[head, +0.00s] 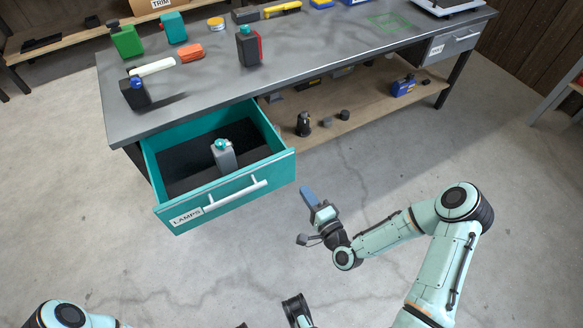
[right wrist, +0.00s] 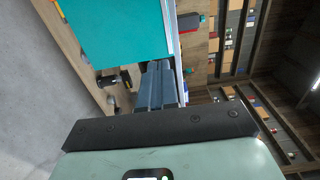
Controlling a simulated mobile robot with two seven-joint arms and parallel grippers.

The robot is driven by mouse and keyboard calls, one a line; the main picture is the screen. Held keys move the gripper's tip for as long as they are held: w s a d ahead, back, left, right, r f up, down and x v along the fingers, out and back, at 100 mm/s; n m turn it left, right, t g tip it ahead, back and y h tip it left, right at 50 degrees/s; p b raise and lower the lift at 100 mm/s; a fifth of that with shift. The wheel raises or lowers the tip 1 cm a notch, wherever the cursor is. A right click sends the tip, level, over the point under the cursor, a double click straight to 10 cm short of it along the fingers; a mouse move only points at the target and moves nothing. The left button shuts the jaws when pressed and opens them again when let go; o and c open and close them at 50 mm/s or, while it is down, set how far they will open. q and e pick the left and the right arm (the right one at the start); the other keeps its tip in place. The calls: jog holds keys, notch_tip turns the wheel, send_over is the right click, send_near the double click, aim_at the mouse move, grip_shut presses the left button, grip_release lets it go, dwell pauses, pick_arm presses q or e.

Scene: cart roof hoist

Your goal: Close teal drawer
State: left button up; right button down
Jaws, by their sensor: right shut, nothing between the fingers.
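The teal drawer (head: 225,192) is pulled out from the left end of the workbench. Its front has a pale bar handle (head: 236,194) and a LAMPS label (head: 186,216). A grey bottle with a teal cap (head: 224,154) stands inside on the dark drawer floor. My right gripper (head: 306,190) is shut and empty, just right of the drawer's front right corner, apart from the handle. In the right wrist view the shut blue fingers (right wrist: 160,68) point past the teal drawer (right wrist: 115,28); whether they touch it I cannot tell. My left gripper is not seen.
The grey workbench top (head: 300,55) holds several bottles, a red block (head: 191,53) and tools. A grey drawer (head: 453,43) is shut at its right end. The lower wooden shelf (head: 365,105) carries small dark parts and a blue item (head: 404,87). The floor in front is clear.

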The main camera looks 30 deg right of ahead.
aim_at(283, 160)
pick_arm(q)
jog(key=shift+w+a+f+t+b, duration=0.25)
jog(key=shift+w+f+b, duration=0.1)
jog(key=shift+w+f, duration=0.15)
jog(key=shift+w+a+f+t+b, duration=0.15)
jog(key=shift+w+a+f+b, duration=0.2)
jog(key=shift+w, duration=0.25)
pick_arm(e)
jog(key=w, duration=1.1)
jog(key=shift+w+a, duration=0.25)
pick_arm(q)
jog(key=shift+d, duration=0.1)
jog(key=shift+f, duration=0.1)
